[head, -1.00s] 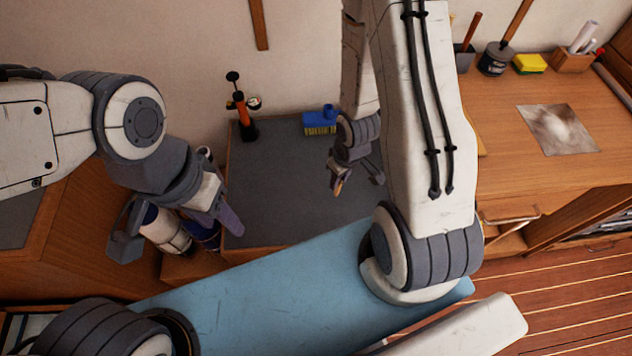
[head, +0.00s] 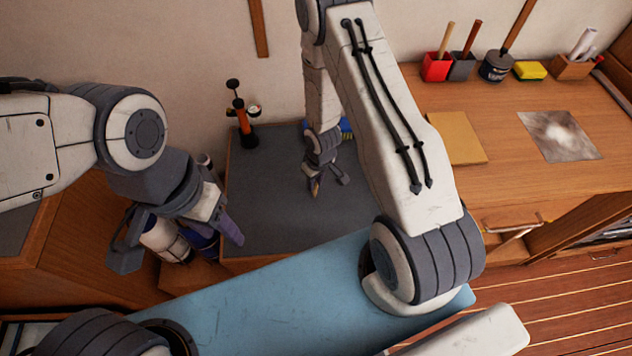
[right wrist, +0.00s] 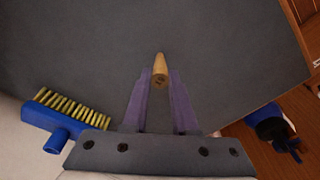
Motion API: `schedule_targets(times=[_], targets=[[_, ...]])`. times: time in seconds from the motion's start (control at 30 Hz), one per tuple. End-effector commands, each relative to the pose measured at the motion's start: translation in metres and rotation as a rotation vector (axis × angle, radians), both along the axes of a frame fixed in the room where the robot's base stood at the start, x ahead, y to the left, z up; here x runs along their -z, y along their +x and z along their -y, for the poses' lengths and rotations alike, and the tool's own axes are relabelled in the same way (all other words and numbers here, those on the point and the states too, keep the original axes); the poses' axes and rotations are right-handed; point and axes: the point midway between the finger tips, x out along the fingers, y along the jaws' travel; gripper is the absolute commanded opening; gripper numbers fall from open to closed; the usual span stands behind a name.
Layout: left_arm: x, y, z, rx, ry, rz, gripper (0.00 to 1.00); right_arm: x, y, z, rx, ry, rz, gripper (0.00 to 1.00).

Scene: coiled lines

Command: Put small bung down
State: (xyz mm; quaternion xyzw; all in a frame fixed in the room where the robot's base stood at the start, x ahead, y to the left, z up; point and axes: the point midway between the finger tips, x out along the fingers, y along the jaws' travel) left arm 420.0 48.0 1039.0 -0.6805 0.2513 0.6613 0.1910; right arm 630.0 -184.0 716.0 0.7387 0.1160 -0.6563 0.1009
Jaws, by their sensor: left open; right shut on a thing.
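The small bung (right wrist: 160,69) is a tan, tapered wooden plug. My right gripper (right wrist: 160,84) is shut on it, with the bung between the purple fingertips in the right wrist view. In the head view my right gripper (head: 324,184) is over the dark grey top of a low bench (head: 265,200); the bung is tiny there. I cannot tell whether the bung touches the surface. My left gripper (head: 182,248) is open and empty, at the left of the bench, in front of some white and blue containers.
A blue brush (right wrist: 60,125) with yellow bristles lies on the grey top, partly hidden in the head view. An orange and black pump (head: 243,120) stands at the back left. The middle of the grey top is clear. A wooden desk (head: 520,190) stands at right.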

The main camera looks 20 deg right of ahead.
Motion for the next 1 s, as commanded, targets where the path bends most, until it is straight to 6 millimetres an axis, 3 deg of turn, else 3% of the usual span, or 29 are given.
schedule_targets(times=[0.43, 0.47, 0.5, 0.53, 0.83, 1.0], targets=[[0.004, 0.000, 0.000, 0.000, 0.000, 0.000, 0.50, 0.008, 0.000, 0.000, 0.000, -0.001, 0.001, 0.00], [0.003, 0.000, 0.000, 0.000, 0.000, 0.000, 0.50, 0.007, 0.000, 0.000, 0.000, 0.000, 0.002, 0.38], [0.003, 0.000, 0.000, 0.000, 0.000, 0.000, 0.50, 0.006, 0.000, 0.000, 0.000, 0.000, 0.002, 0.53], [0.003, 0.000, 0.000, 0.000, 0.000, 0.000, 0.50, 0.006, 0.000, 0.000, 0.000, 0.000, 0.002, 0.56], [0.002, 0.000, 0.000, 0.000, 0.000, 0.000, 0.50, 0.005, 0.000, 0.000, 0.000, 0.000, 0.002, 0.56], [-0.002, 0.000, 0.000, 0.000, 0.000, 0.000, 0.50, -0.010, 0.000, 0.001, 0.000, 0.000, 0.003, 0.56]])
